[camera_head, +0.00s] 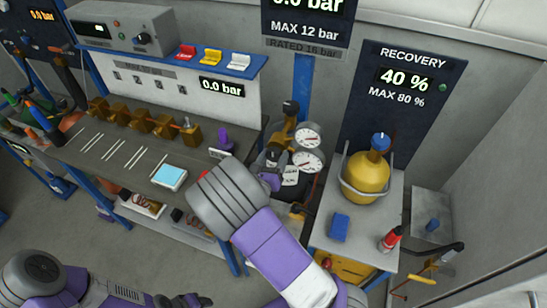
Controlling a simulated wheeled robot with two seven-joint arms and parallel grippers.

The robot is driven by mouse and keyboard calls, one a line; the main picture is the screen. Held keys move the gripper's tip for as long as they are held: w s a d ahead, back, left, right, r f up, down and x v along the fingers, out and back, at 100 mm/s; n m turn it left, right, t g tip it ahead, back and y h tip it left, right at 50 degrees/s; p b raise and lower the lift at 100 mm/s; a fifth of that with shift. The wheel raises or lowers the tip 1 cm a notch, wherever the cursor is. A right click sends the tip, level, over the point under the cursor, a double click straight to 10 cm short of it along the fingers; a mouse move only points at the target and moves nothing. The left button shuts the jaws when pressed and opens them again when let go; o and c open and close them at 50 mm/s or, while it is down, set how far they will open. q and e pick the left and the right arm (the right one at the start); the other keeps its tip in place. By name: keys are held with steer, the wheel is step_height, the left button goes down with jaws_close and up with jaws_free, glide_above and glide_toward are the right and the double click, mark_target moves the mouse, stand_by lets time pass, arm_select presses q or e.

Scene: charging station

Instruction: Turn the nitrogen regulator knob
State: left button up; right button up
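The nitrogen regulator (284,134) is a brass body with a dark knob (290,106) on top, in front of a blue post. Two round white gauges (308,137) sit at its right. My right arm reaches up from the bottom, and its grey wrist covers part of the bench edge. My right gripper (272,158) is a small dark shape just below the brass body, close to the lower gauge. Its fingers are too small and partly hidden to tell open from shut, and contact is unclear. My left gripper (185,300) shows as dark fingers at the bottom edge, away from the regulator.
A yellow recovery cylinder (367,176) with a blue top stands on a grey stand at right, with a blue block (339,227) and a red-capped bottle (391,238). The bench (100,150) at left holds brass valves (140,120) and a light-blue pad (169,177).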

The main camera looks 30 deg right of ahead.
steer(key=c, duration=0.5)
steer(key=shift+c, duration=0.2)
steer(key=shift+m, duration=0.3)
steer(key=m+b, duration=0.2)
steer(key=m, duration=0.1)
steer(key=shift+f, duration=0.1)
steer(key=m+b, duration=0.1)
steer(key=m, duration=0.2)
steer(key=shift+w+b, duration=0.15)
steer(key=shift+b, duration=0.25)
steer(key=m+b, duration=0.9)
steer(key=b, duration=0.2)
steer(key=shift+w+a+m, duration=0.1)
steer(key=shift+a+m, duration=0.05)
steer(key=shift+m, duration=0.15)
steer(key=shift+r+m+b, duration=0.25)
steer(key=shift+m+b, duration=0.65)
steer(key=shift+b, duration=0.5)
